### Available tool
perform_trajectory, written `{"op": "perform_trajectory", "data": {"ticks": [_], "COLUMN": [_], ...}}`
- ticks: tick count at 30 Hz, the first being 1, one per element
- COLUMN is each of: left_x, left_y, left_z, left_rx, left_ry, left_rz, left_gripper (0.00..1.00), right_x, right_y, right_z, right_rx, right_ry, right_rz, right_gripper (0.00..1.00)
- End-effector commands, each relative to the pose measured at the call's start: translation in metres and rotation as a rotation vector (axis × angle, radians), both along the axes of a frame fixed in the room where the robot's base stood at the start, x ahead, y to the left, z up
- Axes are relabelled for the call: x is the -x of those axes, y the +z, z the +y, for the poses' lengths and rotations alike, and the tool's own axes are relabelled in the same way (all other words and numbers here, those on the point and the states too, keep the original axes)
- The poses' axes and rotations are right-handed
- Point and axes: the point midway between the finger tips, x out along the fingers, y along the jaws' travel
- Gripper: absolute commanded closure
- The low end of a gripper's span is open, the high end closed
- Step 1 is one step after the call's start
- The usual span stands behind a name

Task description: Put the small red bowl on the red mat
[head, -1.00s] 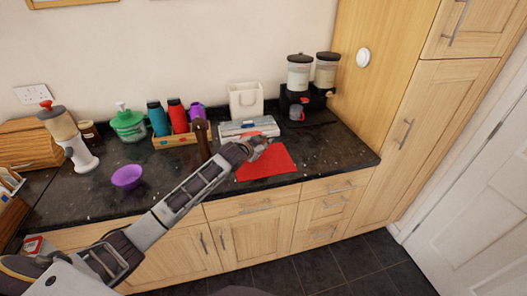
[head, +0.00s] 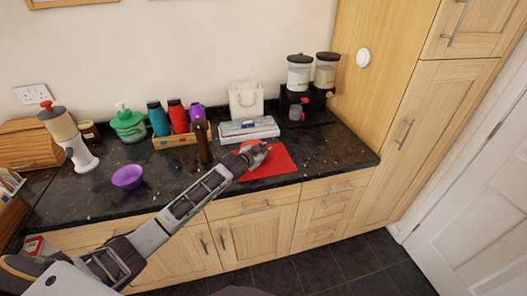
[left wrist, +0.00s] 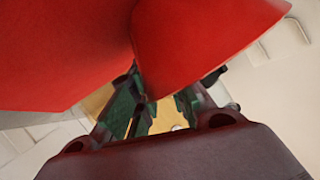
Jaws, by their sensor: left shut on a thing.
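The red mat (head: 278,167) lies flat on the dark counter near its front edge. My left gripper (head: 262,152) is over the mat's upper left part in the head view. In the left wrist view a smooth red curved piece, which looks like the small red bowl (left wrist: 205,40), is at the tips of my left gripper (left wrist: 155,108), which is shut on it. Another red area at the left of that view looks like the mat (left wrist: 55,60). In the head view the bowl does not stand out against the gripper and mat. My right gripper is not in view.
Behind the mat lie a grey-white box (head: 248,130) and a white bag (head: 246,100). A brown pepper mill (head: 202,143) stands left of the gripper. A purple bowl (head: 127,177) is farther left. A black dispenser (head: 305,105) stands at the back right. The counter right of the mat is clear.

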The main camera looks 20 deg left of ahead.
Motion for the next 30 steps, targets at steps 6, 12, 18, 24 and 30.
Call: {"op": "perform_trajectory", "data": {"ticks": [6,12,18,24,30], "left_x": [-0.0002,0.0001,0.0,0.0,0.003], "left_y": [0.0004,-0.0022,-0.0021,-0.0015,0.0013], "left_z": [-0.0001,0.0,0.0001,0.0001,0.0005], "left_rx": [-0.001,0.0,0.0,-0.001,0.0], "left_ry": [0.0,0.0,0.0,0.0,0.0], "left_rz": [-0.002,0.0,0.0,0.0,0.0], "left_gripper": [1.0,0.71,0.62,0.62,0.62], "right_x": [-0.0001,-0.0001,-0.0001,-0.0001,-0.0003], "right_y": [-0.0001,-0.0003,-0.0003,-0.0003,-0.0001], "right_z": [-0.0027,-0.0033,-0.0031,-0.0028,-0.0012], "right_rx": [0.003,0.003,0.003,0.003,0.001], "right_ry": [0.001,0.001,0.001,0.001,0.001], "right_rz": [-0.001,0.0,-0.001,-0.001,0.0], "right_gripper": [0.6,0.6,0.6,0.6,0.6]}}
